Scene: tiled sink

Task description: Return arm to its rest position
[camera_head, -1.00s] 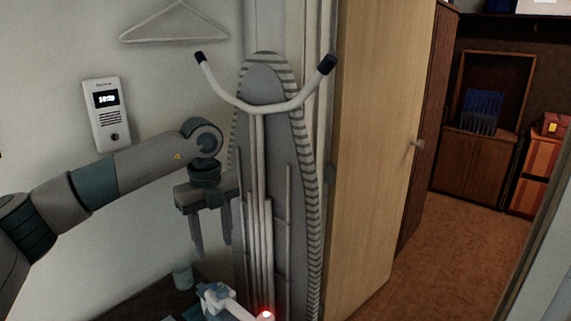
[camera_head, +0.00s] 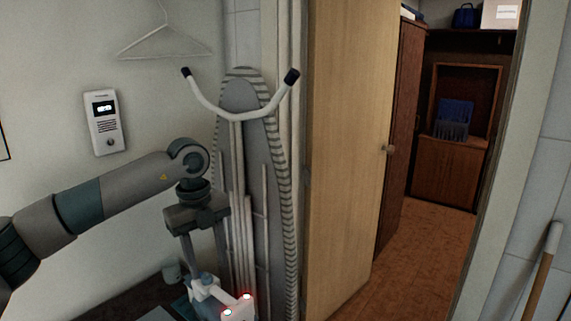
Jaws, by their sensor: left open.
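My left arm (camera_head: 105,200) comes in from the left, raised and bent, with its gripper hanging down. The left gripper (camera_head: 205,258) is open, fingers pointing down, with nothing seen between them. It hangs in front of the lower left part of a grey striped ironing board (camera_head: 240,98) that stands upright against the wall. Below the fingers is a white and blue object (camera_head: 205,288), partly cut off by the lower edge. I cannot tell whether the fingers touch it. My right gripper is out of view.
A white device with red lights (camera_head: 238,312) and a small cup (camera_head: 172,272) are low in front. An intercom (camera_head: 104,122) and a hanger (camera_head: 165,50) are on the wall. A wooden door (camera_head: 348,150) stands open onto clear floor (camera_head: 415,260). A wooden handle (camera_head: 540,280) leans at right.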

